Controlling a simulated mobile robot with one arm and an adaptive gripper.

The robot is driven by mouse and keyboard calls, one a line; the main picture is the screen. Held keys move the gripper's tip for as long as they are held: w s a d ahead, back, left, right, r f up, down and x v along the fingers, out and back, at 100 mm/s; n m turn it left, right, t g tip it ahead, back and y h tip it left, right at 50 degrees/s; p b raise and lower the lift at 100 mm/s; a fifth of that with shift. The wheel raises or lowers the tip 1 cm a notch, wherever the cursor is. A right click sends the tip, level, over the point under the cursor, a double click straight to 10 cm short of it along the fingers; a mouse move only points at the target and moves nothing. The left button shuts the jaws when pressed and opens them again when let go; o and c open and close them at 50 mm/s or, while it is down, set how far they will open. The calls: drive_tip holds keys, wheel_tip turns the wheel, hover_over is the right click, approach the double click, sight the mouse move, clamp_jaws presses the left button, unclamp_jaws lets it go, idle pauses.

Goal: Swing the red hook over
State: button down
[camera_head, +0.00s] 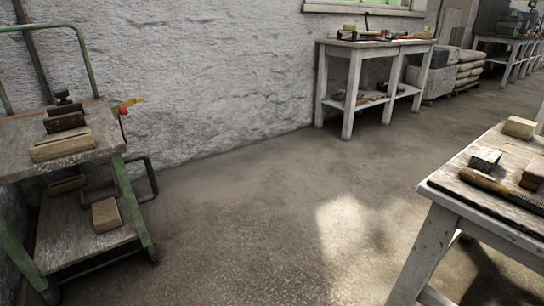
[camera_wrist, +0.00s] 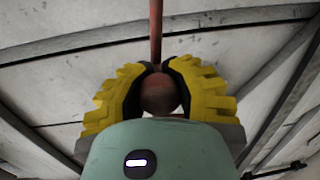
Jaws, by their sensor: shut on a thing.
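In the wrist view, my gripper (camera_wrist: 158,90) has two ridged yellow fingers with dark inner pads. They are closed from both sides around a dull red-brown ball (camera_wrist: 158,96). A thin reddish rod (camera_wrist: 156,35) runs up from the ball to the top of the picture. Ball and rod look like one piece, the red hook; its hooked part is not clear here.
The green-framed cart (camera_head: 111,135) at left carries blocks and tools. A white workbench (camera_head: 353,50) stands at the back wall, another table (camera_head: 433,185) at the right. The concrete floor between them is clear. The wrist view shows pale ceiling panels and beams.

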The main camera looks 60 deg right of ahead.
drive_tip(key=shift+s+a+f+n+b, duration=0.15)
drive_tip(key=shift+f+n+b, duration=0.5)
drive_tip(key=shift+f, duration=0.65)
drive_tip(key=c, duration=1.5)
unclamp_jaws()
drive_tip(key=shift+c, duration=0.2)
drive_tip(key=o, duration=0.5)
drive_tip(key=shift+s+d+f, duration=0.2)
drive_tip(key=shift+s+d, duration=0.05)
drive_tip(key=shift+c, duration=0.2)
drive_tip(key=o, duration=0.4)
drive_tip(key=shift+w, duration=0.15)
drive_tip(key=shift+o, duration=0.2)
drive_tip(key=v, duration=1.2)
drive_tip(key=shift+a+r, duration=0.1)
